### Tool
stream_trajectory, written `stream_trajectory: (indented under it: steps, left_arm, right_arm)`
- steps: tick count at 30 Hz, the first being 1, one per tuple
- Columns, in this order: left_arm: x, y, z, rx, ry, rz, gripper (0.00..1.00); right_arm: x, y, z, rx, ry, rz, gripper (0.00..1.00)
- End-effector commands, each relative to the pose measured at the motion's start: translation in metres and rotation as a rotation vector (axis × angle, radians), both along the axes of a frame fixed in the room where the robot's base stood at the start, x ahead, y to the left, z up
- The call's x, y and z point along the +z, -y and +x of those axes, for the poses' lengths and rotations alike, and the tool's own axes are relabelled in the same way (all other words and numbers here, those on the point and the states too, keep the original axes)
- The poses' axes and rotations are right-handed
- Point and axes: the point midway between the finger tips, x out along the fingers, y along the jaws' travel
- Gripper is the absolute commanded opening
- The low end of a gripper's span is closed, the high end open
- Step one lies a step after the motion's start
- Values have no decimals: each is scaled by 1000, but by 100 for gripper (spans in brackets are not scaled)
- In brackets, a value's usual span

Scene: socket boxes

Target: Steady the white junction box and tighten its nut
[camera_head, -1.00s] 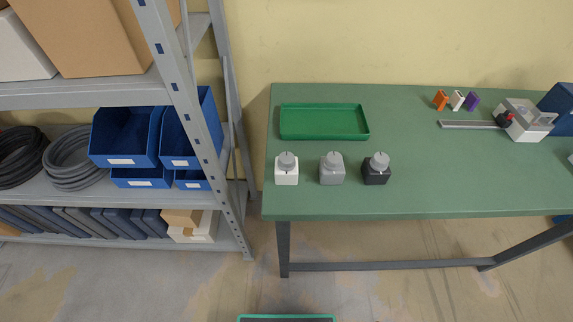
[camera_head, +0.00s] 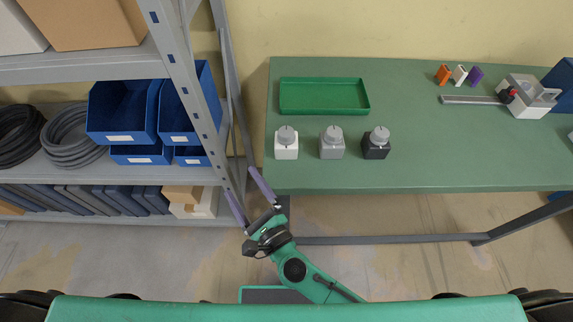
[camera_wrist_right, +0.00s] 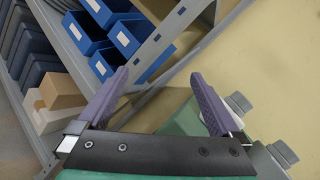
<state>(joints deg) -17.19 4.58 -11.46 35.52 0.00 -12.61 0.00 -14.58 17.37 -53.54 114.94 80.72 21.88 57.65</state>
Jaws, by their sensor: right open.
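The white junction box (camera_head: 287,152) stands upright near the front left of the green table, with a round grey nut (camera_head: 286,134) on top. My right gripper (camera_head: 240,182) is open and empty, off the table's left front corner, to the left of and nearer me than the white box. In the right wrist view its two purple fingers (camera_wrist_right: 158,73) are spread apart with nothing between them. My left gripper is not in view.
A grey box (camera_head: 332,149) and a black box (camera_head: 376,150) stand in a row right of the white one. A green tray (camera_head: 324,111) lies behind them. A metal shelf (camera_head: 187,90) with blue bins (camera_head: 125,115) stands close to my right gripper.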

Motion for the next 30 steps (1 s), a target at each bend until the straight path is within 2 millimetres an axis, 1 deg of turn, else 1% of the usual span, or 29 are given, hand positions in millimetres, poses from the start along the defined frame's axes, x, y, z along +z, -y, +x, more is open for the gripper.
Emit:
stream_trajectory:
  steps: [1, 3, 6, 9, 11, 14, 17, 21, 24, 27, 30]
  left_arm:
    - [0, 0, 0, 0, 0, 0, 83]
    - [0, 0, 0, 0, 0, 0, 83]
    - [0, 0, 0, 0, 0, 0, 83]
    - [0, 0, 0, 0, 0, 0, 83]
    - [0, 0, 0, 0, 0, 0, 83]
    - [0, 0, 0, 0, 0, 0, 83]
    - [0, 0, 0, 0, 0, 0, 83]
    - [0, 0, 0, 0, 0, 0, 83]
    - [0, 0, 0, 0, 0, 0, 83]
    - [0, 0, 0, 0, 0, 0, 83]
    - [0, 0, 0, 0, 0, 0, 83]
  right_arm:
    - [19, 19, 16, -127, -64, 164, 100]
    - [30, 50, 31, -298, -153, 356, 100]
    - [33, 81, 40, -460, -237, 541, 100]
    - [32, 95, 42, -535, -272, 622, 100]
    - [32, 97, 46, -548, -278, 635, 100]
    - [32, 98, 61, -548, -274, 632, 100]
    - [32, 98, 83, -547, -272, 632, 100]
    - [33, 98, 118, -547, -271, 629, 100]
    - [32, 98, 139, -545, -272, 627, 100]
    - [32, 98, 154, -546, -273, 628, 100]
    - [31, 98, 161, -546, -275, 627, 100]
